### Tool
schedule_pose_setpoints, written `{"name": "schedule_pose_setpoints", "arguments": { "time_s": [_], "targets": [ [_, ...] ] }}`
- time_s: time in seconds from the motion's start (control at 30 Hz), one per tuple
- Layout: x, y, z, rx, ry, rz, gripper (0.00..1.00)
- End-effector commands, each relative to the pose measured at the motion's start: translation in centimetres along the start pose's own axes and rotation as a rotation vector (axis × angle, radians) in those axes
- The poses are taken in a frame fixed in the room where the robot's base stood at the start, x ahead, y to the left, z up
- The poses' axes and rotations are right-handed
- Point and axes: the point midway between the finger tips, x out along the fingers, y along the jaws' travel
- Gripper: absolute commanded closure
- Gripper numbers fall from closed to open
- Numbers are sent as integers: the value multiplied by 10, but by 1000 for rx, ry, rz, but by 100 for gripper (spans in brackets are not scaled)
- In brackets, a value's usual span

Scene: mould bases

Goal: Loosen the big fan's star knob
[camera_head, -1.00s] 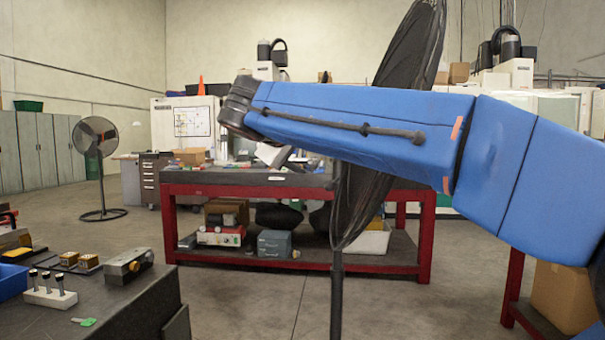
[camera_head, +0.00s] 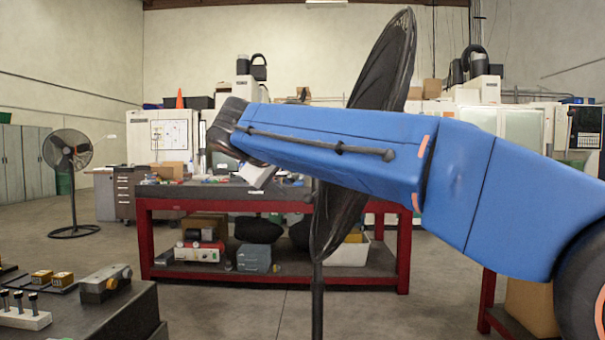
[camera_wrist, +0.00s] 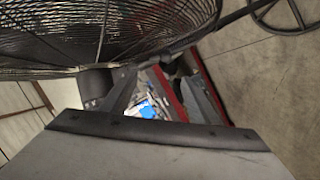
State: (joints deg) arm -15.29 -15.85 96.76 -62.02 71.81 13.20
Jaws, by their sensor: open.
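A big black fan (camera_head: 378,85) stands close in front of me, seen nearly edge-on in the head view, its pole (camera_head: 317,300) running down. My blue arm crosses in front of its middle and hides its hub. In the wrist view the fan's wire cage (camera_wrist: 100,25) fills the top, with a dark rounded housing (camera_wrist: 97,82) below it. My gripper (camera_wrist: 157,73) is open just under the cage, its two grey fingers apart. A small dark part shows near the right finger, but I cannot tell whether it is the star knob. I see no grip on anything.
A red-framed workbench (camera_head: 145,235) with boxes stands behind the fan. A second pedestal fan (camera_head: 67,150) is at the far left. A dark table (camera_head: 125,315) with small metal parts is at the near left. Floor between them is clear.

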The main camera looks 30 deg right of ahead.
Motion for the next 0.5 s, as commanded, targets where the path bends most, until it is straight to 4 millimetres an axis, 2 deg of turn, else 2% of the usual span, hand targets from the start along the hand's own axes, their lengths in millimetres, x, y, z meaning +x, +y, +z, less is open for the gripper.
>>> {"name": "schedule_pose_setpoints", "arguments": {
  "time_s": [0.2,0.33,0.5],
  "targets": [
    [46,54,-49,62,36,89,45],
    [65,79,-67,82,55,128,45],
    [76,92,-75,91,66,148,45]
  ]
}}
